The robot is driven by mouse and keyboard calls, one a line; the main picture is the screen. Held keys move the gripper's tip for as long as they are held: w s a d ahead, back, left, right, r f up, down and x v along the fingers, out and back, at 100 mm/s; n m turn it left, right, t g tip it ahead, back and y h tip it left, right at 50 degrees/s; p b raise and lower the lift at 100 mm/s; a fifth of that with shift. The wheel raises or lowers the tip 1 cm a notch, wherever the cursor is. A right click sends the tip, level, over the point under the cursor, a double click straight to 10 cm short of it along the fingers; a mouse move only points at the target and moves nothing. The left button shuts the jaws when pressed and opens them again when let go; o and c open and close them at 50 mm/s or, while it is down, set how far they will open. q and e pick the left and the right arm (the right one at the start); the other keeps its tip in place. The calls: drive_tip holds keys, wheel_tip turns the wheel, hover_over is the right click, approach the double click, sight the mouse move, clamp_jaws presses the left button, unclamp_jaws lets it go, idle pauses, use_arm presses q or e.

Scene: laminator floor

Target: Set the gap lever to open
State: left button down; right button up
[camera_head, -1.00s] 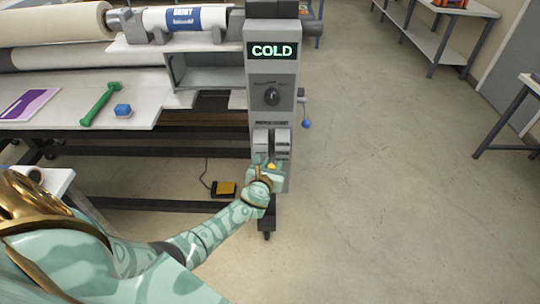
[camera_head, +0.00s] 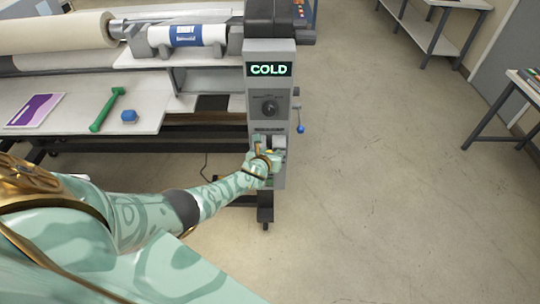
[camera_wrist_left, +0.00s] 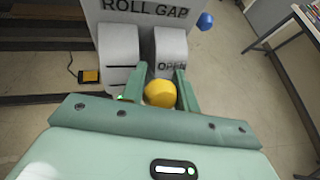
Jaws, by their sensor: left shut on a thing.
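The gap lever shows as a yellow ball knob (camera_wrist_left: 160,93) in the left wrist view, in front of the panel marked ROLL GAP. The OPEN mark (camera_wrist_left: 172,66) is just above and to the right of the knob there. My left gripper (camera_wrist_left: 159,92) is shut on the knob, one finger on each side. In the head view my left gripper (camera_head: 269,154) is at the lower part of the grey control column (camera_head: 282,88), covering most of the lever. The lever's stem is mostly hidden. My right gripper is not in view.
The column has a COLD display (camera_head: 270,69) and a black dial (camera_head: 269,108). A blue ball handle (camera_head: 300,129) sticks out on its right.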

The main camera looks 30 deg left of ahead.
use_arm(q)
drive_tip(key=shift+w+a+r, duration=0.1)
drive_tip(key=shift+w+r, duration=0.1)
drive_tip(key=shift+r, duration=0.15)
drive_tip(key=c, duration=1.1)
unclamp_jaws()
drive_tip(key=shift+f, duration=0.1)
drive_tip(key=shift+o, duration=0.2)
drive_tip(key=shift+w+f, duration=0.1)
drive_tip(key=p+v, duration=0.9)
drive_tip(key=v, duration=0.7)
